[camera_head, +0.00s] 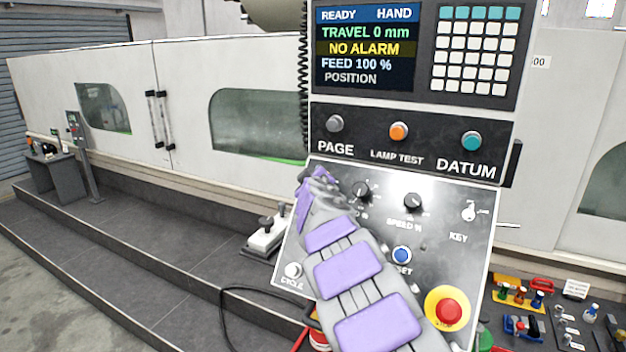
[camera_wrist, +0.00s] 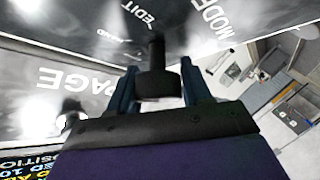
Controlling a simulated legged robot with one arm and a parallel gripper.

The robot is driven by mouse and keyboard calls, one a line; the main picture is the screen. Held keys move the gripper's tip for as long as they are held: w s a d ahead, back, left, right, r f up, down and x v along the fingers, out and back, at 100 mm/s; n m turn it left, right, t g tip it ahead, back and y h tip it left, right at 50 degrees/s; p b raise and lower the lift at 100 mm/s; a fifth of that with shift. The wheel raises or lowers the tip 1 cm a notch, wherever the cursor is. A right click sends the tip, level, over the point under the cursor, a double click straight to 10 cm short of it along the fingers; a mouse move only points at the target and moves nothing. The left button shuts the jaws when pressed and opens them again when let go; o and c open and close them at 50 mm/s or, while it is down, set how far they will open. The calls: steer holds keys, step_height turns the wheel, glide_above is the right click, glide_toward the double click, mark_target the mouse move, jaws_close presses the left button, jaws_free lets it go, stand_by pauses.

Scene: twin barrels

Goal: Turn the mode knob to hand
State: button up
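In the wrist view a black knob (camera_wrist: 155,84) stands out from the panel, with the words MODE, EDIT and HAND close to it; I take it as the mode knob. My gripper (camera_wrist: 158,75) has one finger on each side of it, and the knob fills the gap with no clear space showing. Its pointer cannot be read. In the head view my arm covers the knob, and my gripper (camera_head: 318,178) is at the upper left of the lower panel. The display (camera_head: 365,48) reads READY, HAND, TRAVEL 0 mm and NO ALARM.
The lower panel (camera_head: 440,255) also carries a speed knob (camera_head: 412,202), a key switch (camera_head: 469,210), a blue button (camera_head: 401,255) and a red stop button (camera_head: 449,311) beside my arm. PAGE, LAMP TEST and DATUM buttons sit above. A tool-covered surface is at the lower right.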

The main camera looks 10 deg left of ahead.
steer(key=o, duration=0.3)
steer(key=shift+w+a, duration=0.1)
steer(key=shift+a, duration=0.05)
steer(key=b+v, duration=0.1)
steer(key=v, duration=1.6)
steer(key=shift+b, duration=0.3)
